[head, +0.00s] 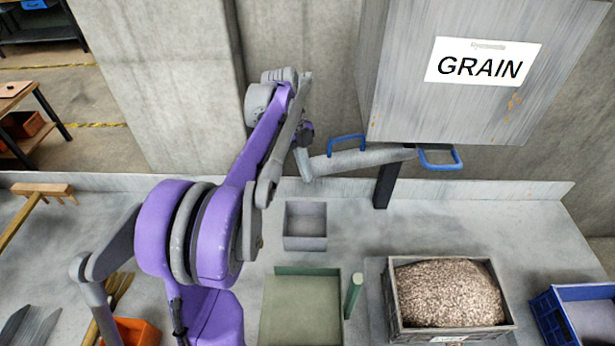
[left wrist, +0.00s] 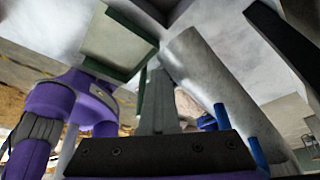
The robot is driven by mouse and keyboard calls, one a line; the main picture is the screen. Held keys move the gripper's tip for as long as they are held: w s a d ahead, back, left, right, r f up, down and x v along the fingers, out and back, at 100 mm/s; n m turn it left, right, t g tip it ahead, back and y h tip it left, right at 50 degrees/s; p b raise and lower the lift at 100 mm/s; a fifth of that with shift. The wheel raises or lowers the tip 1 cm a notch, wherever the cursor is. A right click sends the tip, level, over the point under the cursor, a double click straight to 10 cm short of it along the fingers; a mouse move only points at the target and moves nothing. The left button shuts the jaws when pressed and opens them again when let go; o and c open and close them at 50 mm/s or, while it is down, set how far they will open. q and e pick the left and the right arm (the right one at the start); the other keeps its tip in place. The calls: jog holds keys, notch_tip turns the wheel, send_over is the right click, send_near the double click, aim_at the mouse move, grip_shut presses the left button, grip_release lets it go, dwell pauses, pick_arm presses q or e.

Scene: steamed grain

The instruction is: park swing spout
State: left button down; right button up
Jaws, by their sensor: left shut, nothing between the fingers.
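The swing spout (head: 360,160) is a grey tube below the grey hopper marked GRAIN (head: 415,90). It points left, and its outlet end bends down. A blue handle (head: 346,138) stands on the tube, and another blue handle (head: 441,161) is at the hopper's bottom. My left gripper (head: 308,142) is by the outlet end, mostly hidden behind my arm. In the left wrist view its fingers (left wrist: 156,95) are shut and empty, beside the spout tube (left wrist: 212,82). I cannot tell whether they touch it. My right gripper is not in view.
A small grey tray (head: 305,243) stands below the spout's outlet end. Nearer are a green tray (head: 300,315) with a green post (head: 353,296) and a crate (head: 396,325) of grain. A blue crate (head: 548,315) is at right. A dark post (head: 384,187) stands under the hopper.

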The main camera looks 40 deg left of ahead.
pick_arm(q)
jog(key=shift+w+a+r, duration=0.2)
jog(key=shift+w+a, duration=0.1)
jog(key=shift+a, duration=0.1)
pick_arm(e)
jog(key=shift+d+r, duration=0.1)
pick_arm(q)
jog(key=shift+w+r, duration=0.1)
jog(key=shift+r, duration=0.05)
jog(key=shift+a+r, duration=0.1)
jog(key=shift+r, duration=0.1)
jog(key=v, duration=0.6)
jog(key=shift+w+a+f, duration=0.1)
jog(key=shift+w+a, duration=0.05)
jog(key=r, duration=0.4)
jog(key=shift+s+a+p, duration=0.25)
jog(key=shift+s+p, duration=0.05)
jog(key=shift+p, duration=0.05)
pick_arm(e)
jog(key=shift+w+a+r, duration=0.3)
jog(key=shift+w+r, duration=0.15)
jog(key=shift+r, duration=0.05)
pick_arm(q)
jog(key=shift+s+f, duration=0.15)
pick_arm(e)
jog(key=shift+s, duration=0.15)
